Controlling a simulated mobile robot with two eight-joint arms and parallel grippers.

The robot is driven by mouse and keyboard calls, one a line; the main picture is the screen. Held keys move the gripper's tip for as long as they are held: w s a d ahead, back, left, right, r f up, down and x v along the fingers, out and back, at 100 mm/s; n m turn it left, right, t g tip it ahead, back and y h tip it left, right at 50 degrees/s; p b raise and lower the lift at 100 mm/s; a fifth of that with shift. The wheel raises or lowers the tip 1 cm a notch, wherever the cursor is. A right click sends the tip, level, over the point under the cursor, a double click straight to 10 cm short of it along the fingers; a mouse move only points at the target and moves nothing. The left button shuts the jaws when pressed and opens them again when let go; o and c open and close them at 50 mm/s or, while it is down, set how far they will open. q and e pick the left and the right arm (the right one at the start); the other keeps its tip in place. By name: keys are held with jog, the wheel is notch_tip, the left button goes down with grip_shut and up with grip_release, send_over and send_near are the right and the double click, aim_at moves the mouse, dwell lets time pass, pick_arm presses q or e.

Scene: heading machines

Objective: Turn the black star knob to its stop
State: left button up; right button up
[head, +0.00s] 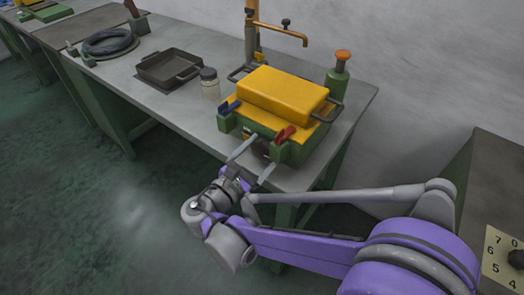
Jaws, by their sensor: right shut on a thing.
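A machine with a yellow lid (283,92) and a green body (294,152) stands at the front edge of the grey bench. A small dark part, which looks like the black star knob (259,146), shows on its front, low between the blue and red levers. My right gripper (257,157) reaches up to this front, its two grey fingers on either side of the dark part and shut on it. The fingers partly hide the knob, so its star shape and turn angle cannot be made out. My left gripper is out of view.
A blue lever (229,107) and a red lever (285,134) stick out close above my fingers. A numbered dial plate (497,262) is at the lower right. The floor at left is clear.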

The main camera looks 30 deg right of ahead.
jog(key=m+p, duration=0.1)
jog(key=m, duration=0.2)
jog(key=shift+m+p, duration=0.35)
jog(key=shift+m, duration=1.65)
jog(key=o, duration=1.1)
jog(key=shift+a, duration=0.1)
jog(key=v, duration=1)
jog(key=shift+s+a, duration=0.1)
jog(key=shift+a, duration=0.25)
